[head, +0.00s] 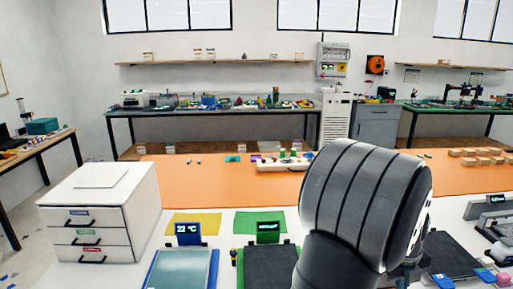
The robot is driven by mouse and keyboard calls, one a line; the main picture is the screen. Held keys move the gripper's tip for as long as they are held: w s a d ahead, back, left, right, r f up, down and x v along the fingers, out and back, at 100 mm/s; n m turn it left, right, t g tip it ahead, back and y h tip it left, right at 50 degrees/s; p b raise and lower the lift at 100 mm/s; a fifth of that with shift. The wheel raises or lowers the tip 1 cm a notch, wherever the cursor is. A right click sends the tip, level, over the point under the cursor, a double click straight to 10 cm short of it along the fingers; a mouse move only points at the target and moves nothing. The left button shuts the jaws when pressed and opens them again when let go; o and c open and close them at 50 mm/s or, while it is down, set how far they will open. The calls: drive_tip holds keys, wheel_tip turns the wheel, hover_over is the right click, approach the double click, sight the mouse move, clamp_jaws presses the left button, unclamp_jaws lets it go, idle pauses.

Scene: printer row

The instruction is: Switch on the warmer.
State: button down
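A blue-framed device with a pale glassy plate (181,269) stands at the front, left of centre. Its small display (188,233) is lit and seems to read about 21 or 23 °C. To its right is a green-trimmed device with a dark plate (268,268) and a lit green display (268,231). The frame does not make clear which device is the warmer, and no switch on either can be made out. My grey arm link covers the right of centre and part of a further dark plate. My gripper is not visible.
A white drawer cabinet (100,215) stands left of the devices. Yellow (193,223) and green (240,222) mats lie behind them. A white box with coloured tops (282,163) sits on the orange surface (215,185), mostly clear. Another device (490,212) stands at right.

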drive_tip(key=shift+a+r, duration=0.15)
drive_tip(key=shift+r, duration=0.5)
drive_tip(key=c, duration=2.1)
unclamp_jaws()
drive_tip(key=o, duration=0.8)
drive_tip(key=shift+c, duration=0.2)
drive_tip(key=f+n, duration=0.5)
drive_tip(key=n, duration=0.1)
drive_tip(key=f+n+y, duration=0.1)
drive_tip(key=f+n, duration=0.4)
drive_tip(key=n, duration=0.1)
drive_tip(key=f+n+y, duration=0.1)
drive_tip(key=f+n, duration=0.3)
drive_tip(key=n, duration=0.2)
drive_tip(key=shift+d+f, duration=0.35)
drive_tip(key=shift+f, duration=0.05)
